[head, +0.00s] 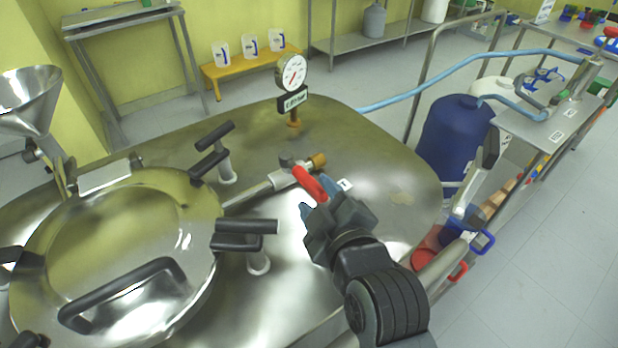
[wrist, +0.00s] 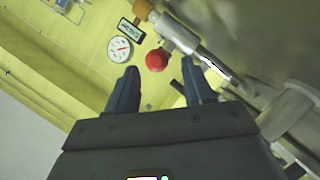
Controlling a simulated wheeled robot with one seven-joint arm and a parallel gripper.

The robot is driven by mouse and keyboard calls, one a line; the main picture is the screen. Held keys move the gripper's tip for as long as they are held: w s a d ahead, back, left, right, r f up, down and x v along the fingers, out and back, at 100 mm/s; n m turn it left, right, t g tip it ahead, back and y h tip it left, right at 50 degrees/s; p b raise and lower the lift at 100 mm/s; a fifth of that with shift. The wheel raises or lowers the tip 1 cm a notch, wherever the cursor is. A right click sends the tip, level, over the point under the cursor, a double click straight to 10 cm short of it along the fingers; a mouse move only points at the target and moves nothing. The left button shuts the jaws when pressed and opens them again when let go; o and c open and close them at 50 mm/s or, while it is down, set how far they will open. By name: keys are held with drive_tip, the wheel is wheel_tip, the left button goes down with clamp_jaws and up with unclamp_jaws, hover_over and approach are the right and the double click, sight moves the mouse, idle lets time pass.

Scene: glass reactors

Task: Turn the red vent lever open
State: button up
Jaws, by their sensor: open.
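The red vent lever (head: 309,184) sits on a steel valve with a brass end, on the pipe across the reactor lid. In the wrist view the lever shows end-on as a round red tip (wrist: 157,60), ahead of and between the two fingers. My gripper (head: 318,198) is open and close to the lever, at its near right end in the head view. In the wrist view my gripper (wrist: 162,85) has its fingers spread with nothing between them. Whether a finger touches the lever cannot be told.
A pressure gauge (head: 291,73) with a black label stands behind the valve. Black-handled clamps (head: 245,236) and the round hatch (head: 115,250) lie to the left. A blue drum (head: 453,140) and a steel trolley (head: 550,125) stand right.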

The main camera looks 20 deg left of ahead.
sight(310, 185)
drive_tip(key=shift+x, duration=2.65)
drive_tip(key=shift+c, duration=0.4)
clamp_jaws()
